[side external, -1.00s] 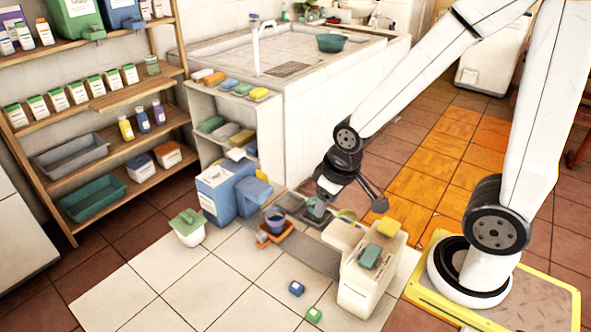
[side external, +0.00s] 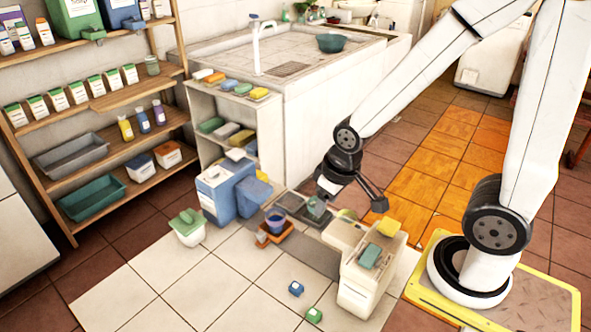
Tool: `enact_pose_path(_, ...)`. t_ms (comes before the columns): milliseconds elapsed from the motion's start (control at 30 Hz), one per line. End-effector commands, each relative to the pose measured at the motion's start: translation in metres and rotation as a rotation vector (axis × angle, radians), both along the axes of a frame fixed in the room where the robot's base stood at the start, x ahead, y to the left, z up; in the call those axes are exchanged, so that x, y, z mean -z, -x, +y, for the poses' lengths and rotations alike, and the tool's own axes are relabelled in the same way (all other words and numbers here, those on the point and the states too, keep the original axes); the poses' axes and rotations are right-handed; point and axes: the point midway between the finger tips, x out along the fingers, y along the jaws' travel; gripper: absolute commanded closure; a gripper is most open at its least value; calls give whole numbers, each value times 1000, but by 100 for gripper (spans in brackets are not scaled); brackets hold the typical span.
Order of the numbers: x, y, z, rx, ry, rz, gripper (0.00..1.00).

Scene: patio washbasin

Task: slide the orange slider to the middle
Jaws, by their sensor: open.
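An orange piece (side external: 265,238), which looks like the orange slider, is low on the tiled floor. A blue-purple cup (side external: 275,221) sits on or against it and hides part of it; I cannot make out a track or its ends. My gripper (side external: 350,200) is open, its dark fingers spread, to the right of the orange piece and apart from it. A small green block (side external: 316,207) shows by the left finger; I cannot tell whether they touch.
Dark grey trays (side external: 290,202) lie between the orange piece and my gripper. A cream box (side external: 368,280) with yellow and green sponges stands in front. Front-left tiles are mostly clear.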

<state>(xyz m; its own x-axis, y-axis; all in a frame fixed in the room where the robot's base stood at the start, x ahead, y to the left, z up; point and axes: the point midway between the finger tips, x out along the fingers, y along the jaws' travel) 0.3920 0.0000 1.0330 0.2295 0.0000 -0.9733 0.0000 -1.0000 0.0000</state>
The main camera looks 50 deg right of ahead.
Motion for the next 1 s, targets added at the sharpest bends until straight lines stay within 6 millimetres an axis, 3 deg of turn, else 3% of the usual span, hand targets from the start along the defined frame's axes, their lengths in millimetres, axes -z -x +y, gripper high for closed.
enact_pose_path(100, 0, 0, 0, 0, 0, 0, 41)
enact_pose_path(167, 0, 0, 0, 0, 0, 0, 53)
enact_pose_path(467, 3, -17, 2, 0, -1, 19, 53)
enact_pose_path(767, 20, -68, 8, -2, -3, 83, 53)
enact_pose_path(1000, 45, -112, 15, -1, -3, 142, 53)
